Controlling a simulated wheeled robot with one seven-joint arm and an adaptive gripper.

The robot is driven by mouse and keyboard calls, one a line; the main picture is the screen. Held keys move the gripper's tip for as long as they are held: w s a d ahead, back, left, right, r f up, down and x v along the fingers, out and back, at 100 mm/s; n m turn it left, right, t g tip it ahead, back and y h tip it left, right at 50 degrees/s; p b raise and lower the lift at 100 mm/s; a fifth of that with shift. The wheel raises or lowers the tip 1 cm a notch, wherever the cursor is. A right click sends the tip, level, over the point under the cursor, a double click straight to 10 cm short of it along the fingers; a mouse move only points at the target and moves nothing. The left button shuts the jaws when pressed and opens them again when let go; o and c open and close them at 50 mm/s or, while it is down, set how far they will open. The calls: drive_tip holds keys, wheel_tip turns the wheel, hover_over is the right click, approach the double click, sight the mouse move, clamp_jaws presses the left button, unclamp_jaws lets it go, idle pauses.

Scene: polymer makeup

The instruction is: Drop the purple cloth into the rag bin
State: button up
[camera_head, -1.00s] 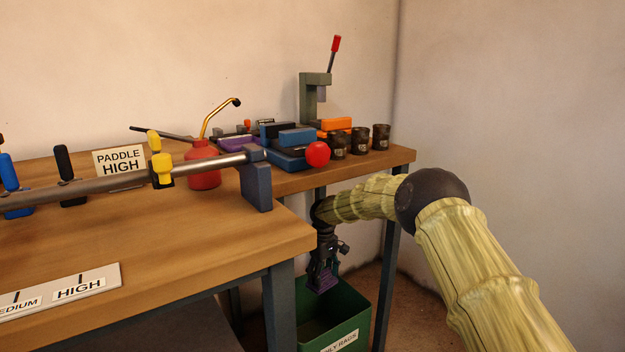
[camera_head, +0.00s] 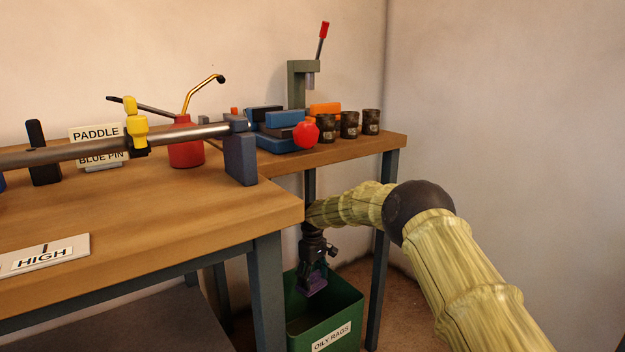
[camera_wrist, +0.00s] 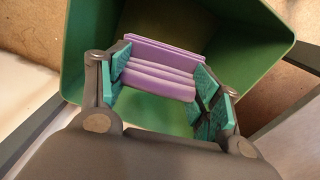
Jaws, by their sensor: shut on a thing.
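My gripper (camera_head: 313,283) points down over the open top of the green rag bin (camera_head: 345,318), labelled "OILY RAGS". It is shut on the folded purple cloth (camera_head: 311,287). In the wrist view, the cloth (camera_wrist: 160,72) is pinched between the green finger pads of my gripper (camera_wrist: 160,88). The bin's green walls (camera_wrist: 215,18) surround the cloth in that view. The cloth appears at about the height of the bin's rim; exactly how deep it sits I cannot tell. The part of the bin floor that shows is bare.
The workbench (camera_head: 200,225) stands left of my arm, its corner close to my wrist. A table leg (camera_head: 383,250) stands right behind the bin. A red oil can (camera_head: 186,145), a vise with a red ball (camera_head: 305,135) and several dark cups (camera_head: 349,125) are on top.

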drive_tip(key=o, duration=1.1)
drive_tip(key=shift+d, duration=0.1)
drive_tip(key=shift+o, duration=0.2)
